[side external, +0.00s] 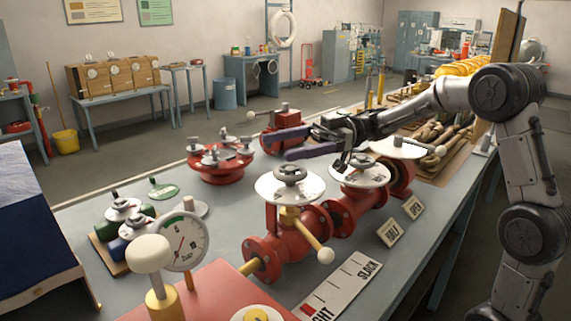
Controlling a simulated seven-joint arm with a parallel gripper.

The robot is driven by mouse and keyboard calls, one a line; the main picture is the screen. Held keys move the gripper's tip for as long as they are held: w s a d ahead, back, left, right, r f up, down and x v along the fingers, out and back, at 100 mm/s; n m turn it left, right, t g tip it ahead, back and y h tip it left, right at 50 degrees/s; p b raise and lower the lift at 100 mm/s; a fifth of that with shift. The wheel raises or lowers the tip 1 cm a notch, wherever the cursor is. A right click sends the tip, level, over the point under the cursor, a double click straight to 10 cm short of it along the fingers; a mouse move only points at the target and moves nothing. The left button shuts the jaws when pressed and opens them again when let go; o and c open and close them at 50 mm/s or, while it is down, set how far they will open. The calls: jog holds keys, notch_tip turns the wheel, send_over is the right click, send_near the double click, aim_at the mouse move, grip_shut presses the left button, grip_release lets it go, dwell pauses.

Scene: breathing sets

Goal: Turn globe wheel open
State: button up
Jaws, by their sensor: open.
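Several valves stand on the grey bench. A red valve body (268,257) at the front carries a white disc with a dark handwheel (290,173) on top and a lever with a pale ball end. Just behind and to its right is another dark handwheel (361,160) on a white disc (360,178). I cannot tell for sure which is the globe wheel. My gripper (275,147) is open, its two purple fingers pointing left. It appears above and behind the front handwheel, apart from it. No object shows between the fingers.
A red flanged fitting (218,164) stands to the left. A pressure gauge (185,241) and a pale knob (148,254) are at the front left.

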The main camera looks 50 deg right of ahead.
jog(key=shift+r, duration=0.55)
notch_tip(320, 180, up, 5)
send_over(272, 186)
jog(key=s+d, duration=0.2)
jog(key=s+d+m+t+h, duration=0.3)
jog(key=s+d+m+t, duration=0.1)
jog(key=s+d+t, duration=0.3)
notch_tip(272, 186, down, 12)
jog(key=shift+m+g+h, duration=0.3)
jog(key=shift+g, duration=0.1)
jog(key=x, duration=1.2)
jog(key=shift+w+r, duration=0.15)
jog(key=shift+w, duration=0.45)
jog(key=shift+c, duration=0.3)
